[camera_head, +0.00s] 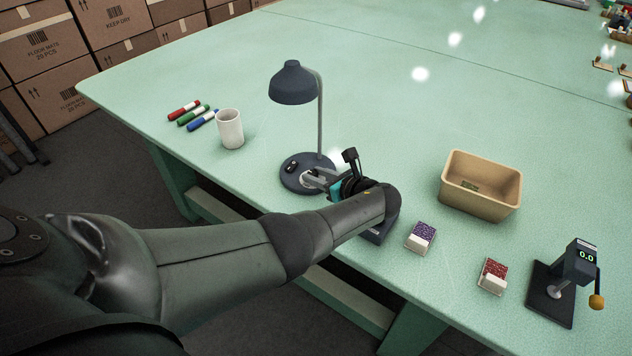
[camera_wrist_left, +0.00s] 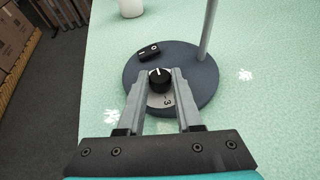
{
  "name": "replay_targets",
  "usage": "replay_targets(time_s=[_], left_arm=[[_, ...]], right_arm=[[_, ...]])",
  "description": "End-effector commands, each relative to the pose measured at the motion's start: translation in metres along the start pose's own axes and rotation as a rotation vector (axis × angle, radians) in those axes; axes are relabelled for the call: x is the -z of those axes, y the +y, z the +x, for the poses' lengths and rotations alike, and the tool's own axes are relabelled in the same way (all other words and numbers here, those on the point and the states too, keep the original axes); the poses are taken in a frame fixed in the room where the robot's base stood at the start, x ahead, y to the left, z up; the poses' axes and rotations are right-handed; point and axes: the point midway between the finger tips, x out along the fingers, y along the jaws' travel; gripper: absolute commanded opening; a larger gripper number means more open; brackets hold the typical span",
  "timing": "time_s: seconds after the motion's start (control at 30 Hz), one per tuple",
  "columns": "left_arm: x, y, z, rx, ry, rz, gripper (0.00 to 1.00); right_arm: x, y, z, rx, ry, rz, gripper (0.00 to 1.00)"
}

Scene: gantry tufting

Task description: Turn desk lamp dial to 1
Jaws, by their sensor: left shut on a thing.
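The dark desk lamp (camera_head: 293,83) stands on the green table, with its round base (camera_wrist_left: 205,72) below the shade. A black dial (camera_wrist_left: 159,82) with a white pointer line sits on a light plate on the base. The line points roughly toward the top of the left wrist view. A "3" shows on the plate below the dial; other marks are hidden or unreadable. A black rocker switch (camera_wrist_left: 149,51) sits beside the dial. My left gripper (camera_head: 311,178) is shut on the dial, one finger on each side (camera_wrist_left: 159,76). My right gripper is out of view.
A white mug (camera_head: 230,129) and several markers (camera_head: 194,115) lie left of the lamp. The table behind the lamp is clear.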

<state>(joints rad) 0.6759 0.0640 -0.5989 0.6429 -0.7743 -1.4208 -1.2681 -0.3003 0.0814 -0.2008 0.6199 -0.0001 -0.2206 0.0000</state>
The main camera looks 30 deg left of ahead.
Motion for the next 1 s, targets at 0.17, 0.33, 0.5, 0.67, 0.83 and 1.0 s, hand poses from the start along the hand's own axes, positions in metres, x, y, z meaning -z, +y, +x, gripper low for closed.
replay_targets(time_s=[0.17,0.33,0.5,0.67,0.83,1.0], left_arm=[[-0.0004,-0.0007,0.0009,-0.034,-0.002,-0.014,0.00],[-0.0014,-0.0004,0.0010,-0.045,-0.003,-0.019,0.00],[-0.0020,-0.0003,0.0011,-0.045,-0.003,-0.020,0.00],[-0.0023,-0.0004,0.0012,-0.045,-0.003,-0.020,0.37],[-0.0017,-0.0006,0.0009,-0.043,-0.002,-0.019,0.56],[-0.0011,-0.0007,0.0006,-0.043,-0.001,-0.019,0.64]], right_arm=[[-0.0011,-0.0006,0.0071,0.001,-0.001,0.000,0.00],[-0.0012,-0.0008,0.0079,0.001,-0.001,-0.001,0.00],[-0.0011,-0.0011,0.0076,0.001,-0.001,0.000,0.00],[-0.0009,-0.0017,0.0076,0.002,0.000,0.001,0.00],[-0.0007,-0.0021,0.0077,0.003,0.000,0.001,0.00],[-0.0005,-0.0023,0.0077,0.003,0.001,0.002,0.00]])
